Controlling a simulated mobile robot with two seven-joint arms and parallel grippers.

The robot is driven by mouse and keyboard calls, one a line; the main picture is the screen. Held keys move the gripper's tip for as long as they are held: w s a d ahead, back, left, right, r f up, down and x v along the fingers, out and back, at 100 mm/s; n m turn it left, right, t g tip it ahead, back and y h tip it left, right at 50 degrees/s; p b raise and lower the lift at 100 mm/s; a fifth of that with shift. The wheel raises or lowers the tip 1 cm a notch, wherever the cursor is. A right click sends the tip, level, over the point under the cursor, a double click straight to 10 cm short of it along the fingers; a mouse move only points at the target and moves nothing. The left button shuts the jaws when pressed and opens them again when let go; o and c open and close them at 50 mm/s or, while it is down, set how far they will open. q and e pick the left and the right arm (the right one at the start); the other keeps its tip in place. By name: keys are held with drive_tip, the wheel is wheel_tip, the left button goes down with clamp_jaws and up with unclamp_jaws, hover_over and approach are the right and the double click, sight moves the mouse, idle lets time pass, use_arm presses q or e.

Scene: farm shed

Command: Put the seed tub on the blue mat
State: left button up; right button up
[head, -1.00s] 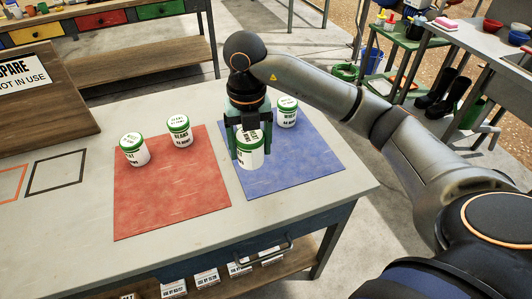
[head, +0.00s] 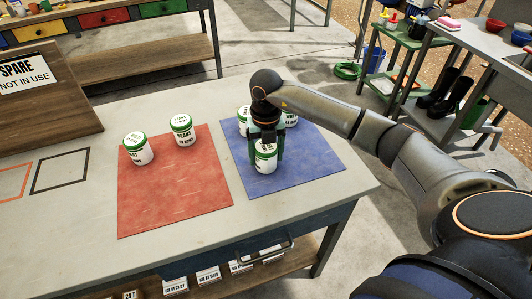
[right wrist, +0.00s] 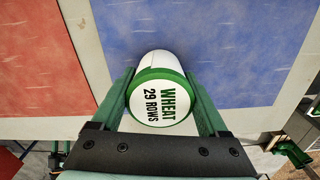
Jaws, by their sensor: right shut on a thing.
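My right gripper (head: 265,150) is shut on a white seed tub (head: 265,164) with a green-rimmed lid, over the front part of the blue mat (head: 315,170). I cannot tell whether the tub's base touches the mat. In the right wrist view the held tub (right wrist: 160,104) sits between the green fingers (right wrist: 162,112), its lid reading "WHEAT 29 ROWS". Two similar tubs stand at the back of the blue mat, a partly hidden one (head: 243,120) and another (head: 290,118). My left gripper is out of view.
A red mat (head: 175,200) lies to the left with two similar tubs, one at left (head: 138,150) and one at right (head: 181,131). A wooden board (head: 45,100) marked "SPARE" is at the far left. The blue mat's right side is clear.

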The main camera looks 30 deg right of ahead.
drive_tip(key=shift+f, duration=0.1)
drive_tip(key=o, duration=1.4)
drive_tip(key=shift+r, duration=0.3)
wheel_tip(320, 180, up, 12)
drive_tip(key=shift+f+b, duration=0.15)
drive_tip(key=shift+b, duration=0.15)
drive_tip(key=shift+s+f, duration=0.1)
drive_tip(key=shift+s, duration=0.05)
